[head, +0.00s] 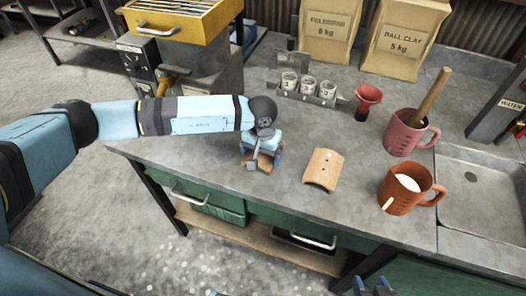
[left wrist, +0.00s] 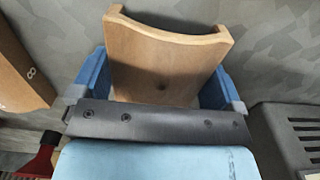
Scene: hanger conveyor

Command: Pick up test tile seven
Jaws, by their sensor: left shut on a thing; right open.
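My left gripper (head: 262,156) is shut on a curved tan tile, its blue fingers on the tile's two sides. The tile (left wrist: 165,62) shows well in the left wrist view, with a small dark hole and no number visible. In the head view my gripper hides most of it. It is at or just above the worktop; I cannot tell if it touches. A second curved tile (head: 325,169) lies to the right; it is marked 8 in the left wrist view (left wrist: 22,78). My right gripper (head: 375,288) is open and empty at the bottom edge, partly cut off.
Numbered jars in a rack (head: 308,90) and a red funnel (head: 368,101) stand behind. A pink mug (head: 404,133) and an orange mug (head: 397,190) stand right, beside a sink (head: 485,195). A yellow-drawer cabinet (head: 180,25) is at the back left.

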